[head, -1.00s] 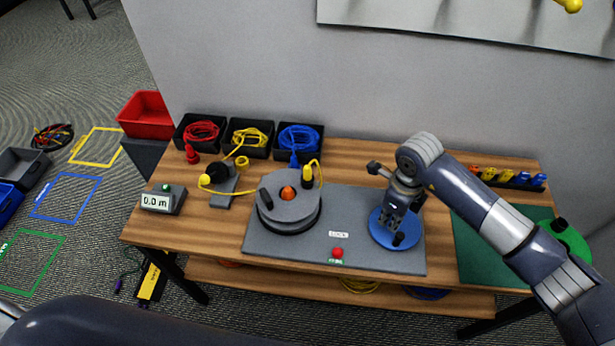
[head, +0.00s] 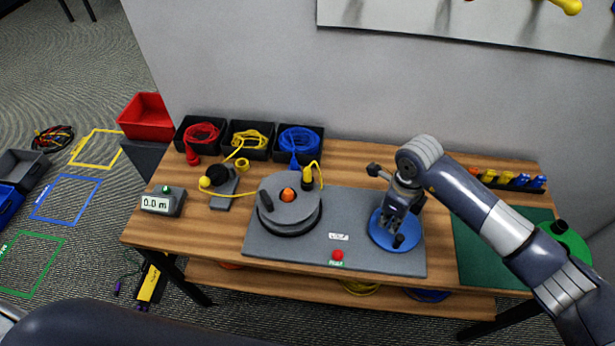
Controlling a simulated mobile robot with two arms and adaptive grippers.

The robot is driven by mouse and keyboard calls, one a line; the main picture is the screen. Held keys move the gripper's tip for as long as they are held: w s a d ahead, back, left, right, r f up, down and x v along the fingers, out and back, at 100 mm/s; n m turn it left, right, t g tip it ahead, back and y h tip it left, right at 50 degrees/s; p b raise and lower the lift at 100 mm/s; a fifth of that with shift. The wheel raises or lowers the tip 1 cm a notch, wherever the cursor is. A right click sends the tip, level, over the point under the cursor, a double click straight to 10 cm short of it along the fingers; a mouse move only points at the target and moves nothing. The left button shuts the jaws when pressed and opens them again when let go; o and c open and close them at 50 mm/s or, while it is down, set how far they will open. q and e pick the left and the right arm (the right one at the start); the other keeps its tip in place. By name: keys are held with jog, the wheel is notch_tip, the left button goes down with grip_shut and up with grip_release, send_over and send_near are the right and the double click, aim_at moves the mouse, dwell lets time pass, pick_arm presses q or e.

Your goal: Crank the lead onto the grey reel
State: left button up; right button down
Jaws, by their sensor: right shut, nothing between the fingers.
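The grey reel (head: 291,215) with an orange hub stands on the left of the grey base plate (head: 335,225). The yellow lead (head: 248,194) runs from the yellow coil in the middle black bin, past the guide post (head: 223,190), to the reel; a yellow plug (head: 307,178) stands at the reel's back edge. The blue crank disc (head: 412,238) with a black knob (head: 398,241) is on the plate's right. My right gripper (head: 393,226) points down over the disc, shut and empty, close to the knob; I cannot tell whether it touches. My left gripper is out of view.
A length meter (head: 162,201) reads 0.0 m at the bench's left. Black bins (head: 258,152) with red, yellow and blue coils line the back. A red button (head: 337,255) is at the plate's front. A green mat (head: 490,240) and green disc (head: 567,242) are at right.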

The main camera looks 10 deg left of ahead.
aim_at(382, 240)
jog(key=shift+f+b, duration=2.6)
jog(key=shift+f, duration=0.35)
